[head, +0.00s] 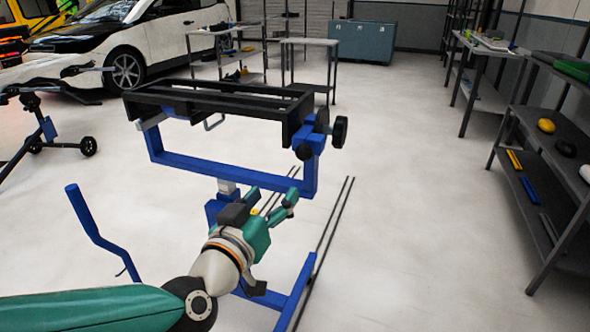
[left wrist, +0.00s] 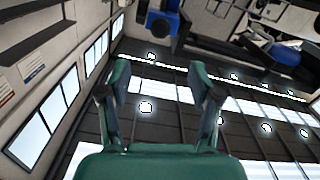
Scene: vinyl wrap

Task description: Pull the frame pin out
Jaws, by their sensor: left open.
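A blue stand (head: 225,168) carries a black frame (head: 215,95) in the head view. Black knobs (head: 340,131) sit at the frame's right end, on blue brackets; a smaller round black knob (head: 304,152) is below them. I cannot tell for sure which part is the frame pin. My left gripper (head: 286,194) is open, below the frame's right end and in front of the stand's lower part. In the left wrist view the open fingers (left wrist: 160,85) have nothing between them. A blue part with a black knob (left wrist: 163,22) shows beyond them at the top.
A blue crank-shaped bar (head: 98,235) rises at the lower left. A shelf rack (head: 550,155) stands at the right with a yellow item (head: 546,126) on it. A white car (head: 130,45) and low carts are at the back. The floor right of the stand is clear.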

